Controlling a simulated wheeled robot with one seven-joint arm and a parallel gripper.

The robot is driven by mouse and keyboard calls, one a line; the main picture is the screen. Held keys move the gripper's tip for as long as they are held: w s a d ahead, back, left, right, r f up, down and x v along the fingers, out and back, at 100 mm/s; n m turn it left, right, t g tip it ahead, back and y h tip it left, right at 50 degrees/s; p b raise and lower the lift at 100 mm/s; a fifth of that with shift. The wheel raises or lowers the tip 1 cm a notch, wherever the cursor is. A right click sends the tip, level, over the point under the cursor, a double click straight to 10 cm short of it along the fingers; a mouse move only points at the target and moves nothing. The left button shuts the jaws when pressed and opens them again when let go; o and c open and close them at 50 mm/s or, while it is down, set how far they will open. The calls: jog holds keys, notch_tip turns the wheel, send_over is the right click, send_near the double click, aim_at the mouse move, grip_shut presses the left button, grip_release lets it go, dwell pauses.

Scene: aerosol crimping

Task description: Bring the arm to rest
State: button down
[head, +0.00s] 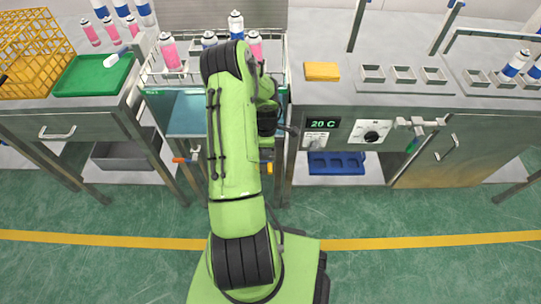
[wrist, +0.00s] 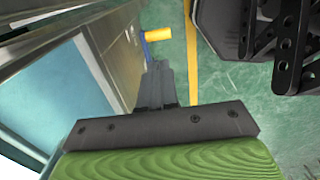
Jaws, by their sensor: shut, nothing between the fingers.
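My gripper (wrist: 160,82) shows in the wrist view as dark grey fingers pressed together, with nothing between them. It points down beside the metal front of the bench, above the green floor. In the head view my green arm is folded in front of the middle bench and hides the gripper's fingers. The gripper appears apart from the cans and trays.
A water bath (head: 186,112) with a rack of pink and blue-white cans stands behind my arm. A yellow crate (head: 38,52) and green tray (head: 88,76) are at left. A temperature panel (head: 322,124), clamp handle (head: 420,124) and blue tray (head: 336,163) are at right. The front floor is clear.

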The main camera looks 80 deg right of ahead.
jog(key=r, duration=0.4)
jog(key=shift+s+r+p, duration=0.25)
jog(key=shift+r+p, duration=0.05)
jog(key=shift+p, duration=0.1)
jog(key=w+a+r+t+p, duration=0.1)
jog(key=w+a+r, duration=0.4)
jog(key=w+r, duration=0.25)
jog(key=w+a+r+m+t+h+p, duration=0.1)
jog(key=w+a+r+p, duration=0.1)
jog(key=w+a+r, duration=0.55)
jog(key=w+a+r+t+p, duration=0.1)
jog(key=w+a+r, duration=0.3)
jog(key=r, duration=0.5)
jog(key=w+a+r+p, duration=0.1)
jog(key=a+r+p, duration=0.1)
jog(key=a+r, duration=0.75)
jog(key=s+a+r+t, duration=0.1)
jog(key=s+a+r, duration=0.1)
jog(key=s+a, duration=0.1)
jog(key=s+a+r+m+t+p, duration=0.1)
jog(key=s+a+r, duration=0.1)
jog(key=a, duration=0.4)
jog(key=s+a+r+y+p, duration=0.1)
jog(key=s+a+r, duration=0.1)
jog(key=s+a, duration=0.2)
jog(key=shift+s+a+m+t, duration=0.2)
jog(key=shift+a+m+t, duration=0.15)
jog(key=shift+a, duration=0.3)
